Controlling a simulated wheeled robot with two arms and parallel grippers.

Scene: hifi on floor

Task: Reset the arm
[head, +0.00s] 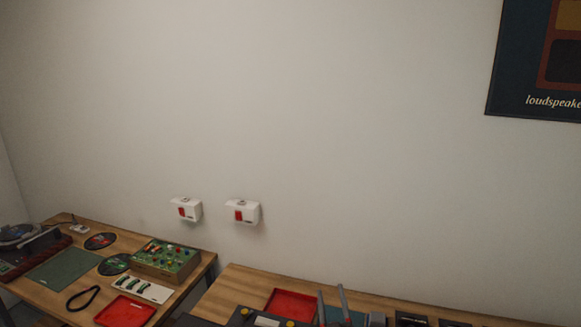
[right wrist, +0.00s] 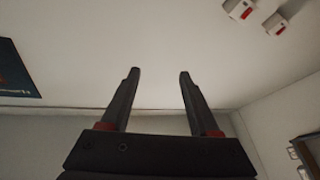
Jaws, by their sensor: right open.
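My right gripper (head: 332,306) shows at the bottom edge of the head view, in front of the right table, its two fingers pointing up and apart. In the right wrist view the right gripper (right wrist: 157,75) is open with nothing between its fingers. My left gripper is not seen in either view.
Two white wall boxes with red switches, one on the left (head: 186,209) and one on the right (head: 242,211), hang above the tables. A red tray (head: 285,303) lies on the right table (head: 245,283). The left table (head: 45,296) holds a green circuit box (head: 166,259), discs and another red tray (head: 125,312).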

